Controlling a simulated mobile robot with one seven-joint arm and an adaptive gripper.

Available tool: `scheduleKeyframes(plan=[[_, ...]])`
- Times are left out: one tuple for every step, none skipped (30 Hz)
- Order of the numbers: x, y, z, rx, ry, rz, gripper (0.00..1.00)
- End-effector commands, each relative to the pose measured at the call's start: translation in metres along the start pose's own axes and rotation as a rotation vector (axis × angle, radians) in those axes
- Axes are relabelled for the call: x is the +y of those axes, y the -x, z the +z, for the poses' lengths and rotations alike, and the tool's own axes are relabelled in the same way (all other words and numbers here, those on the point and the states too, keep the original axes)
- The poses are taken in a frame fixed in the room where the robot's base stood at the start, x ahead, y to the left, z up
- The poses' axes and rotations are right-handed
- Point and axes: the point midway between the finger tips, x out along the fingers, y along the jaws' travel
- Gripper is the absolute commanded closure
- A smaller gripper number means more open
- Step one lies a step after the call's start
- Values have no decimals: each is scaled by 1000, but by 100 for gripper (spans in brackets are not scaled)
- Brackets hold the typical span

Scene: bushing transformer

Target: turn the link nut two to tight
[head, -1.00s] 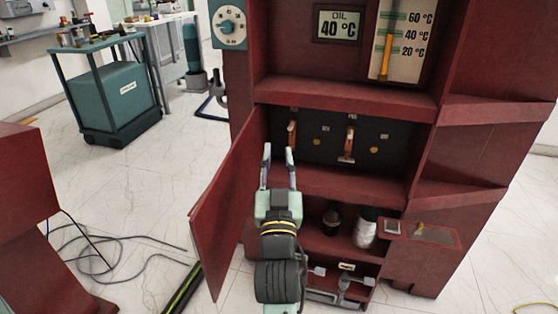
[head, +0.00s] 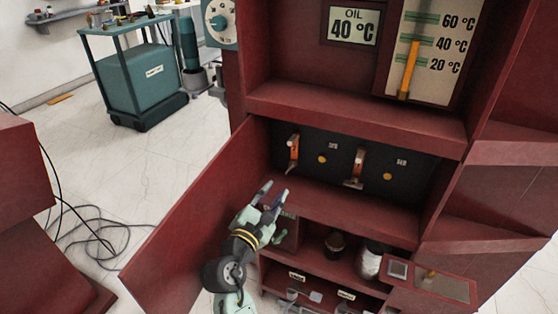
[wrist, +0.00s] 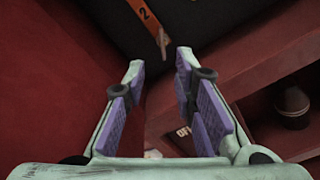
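A black panel (head: 335,148) in the red cabinet carries two orange links, a left one (head: 293,148) and a right one (head: 357,165). In the wrist view an orange link marked "2" (wrist: 143,12) is at the top, with a small pale brownish nut-like part (wrist: 163,42) at its lower end. Which head-view link bears the "2" is too small to read there. My gripper (head: 274,190) is below the left link, tilted up and right, not touching it. It also shows in the wrist view (wrist: 160,75), with its fingers apart and nothing between them.
The open red door (head: 200,215) stands close at my gripper's left. A red shelf (head: 345,210) is at its right, with a dark jar (head: 335,243) and a white-wrapped jar (head: 370,260) below. Yellow round knobs (head: 323,159) sit beside the links.

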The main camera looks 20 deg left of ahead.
Motion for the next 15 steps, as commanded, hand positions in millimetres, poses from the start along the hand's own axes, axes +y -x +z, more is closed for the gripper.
scheduleKeyframes(plan=[[-3, 0, -1, -7, 58, -12, 75], [-4, 1, -1, -10, 85, -17, 75], [-5, 0, -1, -13, 113, -23, 75], [-6, 0, -1, -16, 126, -26, 75], [-6, -1, 0, -17, 136, -28, 75], [-6, -4, 0, -19, 144, -29, 75], [-6, -6, 0, -19, 146, -30, 75], [-6, -10, 1, -20, 146, -29, 75], [-6, -15, 1, -19, 145, -29, 75], [-6, -20, 1, -20, 144, -29, 75], [-6, -25, 2, -20, 143, -30, 75], [-6, -33, 2, -20, 143, -30, 75], [-6, -39, 3, -20, 142, -29, 75], [-6, -45, 2, -20, 143, -30, 75], [-6, -53, 3, -20, 141, -29, 75]])
